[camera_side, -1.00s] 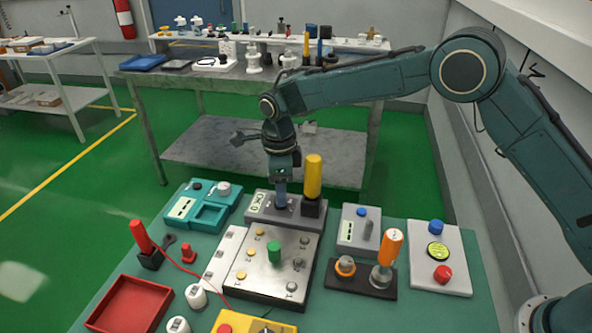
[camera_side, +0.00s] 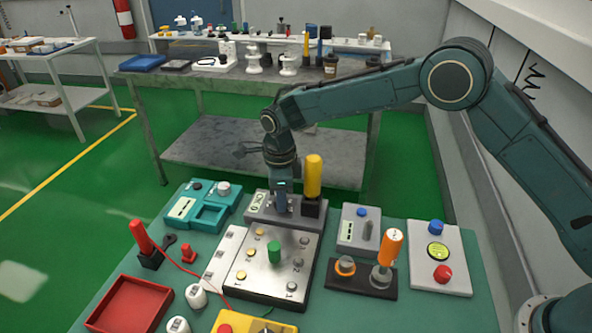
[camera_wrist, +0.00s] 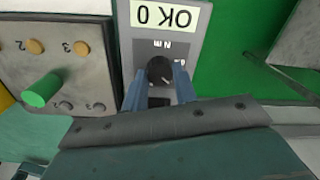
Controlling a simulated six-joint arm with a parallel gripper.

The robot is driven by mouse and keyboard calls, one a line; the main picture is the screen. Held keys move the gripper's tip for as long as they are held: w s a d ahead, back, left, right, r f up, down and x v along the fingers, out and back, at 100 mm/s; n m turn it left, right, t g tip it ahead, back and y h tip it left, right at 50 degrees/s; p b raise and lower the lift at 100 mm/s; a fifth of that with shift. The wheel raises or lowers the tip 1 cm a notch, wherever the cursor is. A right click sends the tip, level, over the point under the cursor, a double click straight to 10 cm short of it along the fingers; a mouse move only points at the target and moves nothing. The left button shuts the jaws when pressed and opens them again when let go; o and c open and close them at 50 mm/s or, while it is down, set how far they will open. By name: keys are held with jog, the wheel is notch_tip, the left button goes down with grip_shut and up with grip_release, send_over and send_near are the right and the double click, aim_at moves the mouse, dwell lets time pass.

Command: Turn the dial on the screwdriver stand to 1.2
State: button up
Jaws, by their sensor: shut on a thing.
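The screwdriver stand (camera_side: 256,211) is a grey box at the back of the green bench, with a yellow-handled screwdriver (camera_side: 313,177) upright at its right end. My gripper (camera_side: 281,208) points down at the stand, just left of the screwdriver. In the wrist view, the dark round dial (camera_wrist: 160,70) with a pale pointer mark sits between the two blue fingers of my gripper (camera_wrist: 160,80), which are shut on it. A pale display (camera_wrist: 165,15) and "N m" lettering are beside the dial. The fingers hide part of its scale, and I cannot read the setting.
A metal plate with a green peg (camera_side: 274,252) and small knobs lies in front of the stand. A teal device (camera_side: 200,206) is left. A grey box with a blue button (camera_side: 361,213) and an orange-handled screwdriver (camera_side: 390,246) are right.

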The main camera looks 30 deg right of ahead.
jog(key=shift+m, duration=0.4)
jog(key=m, duration=0.3)
jog(key=shift+m, duration=1.8)
jog(key=o, duration=1)
jog(key=shift+r, duration=0.1)
jog(key=r, duration=1.3)
jog(key=shift+s+a+r, duration=0.1)
jog(key=shift+a+r, duration=0.25)
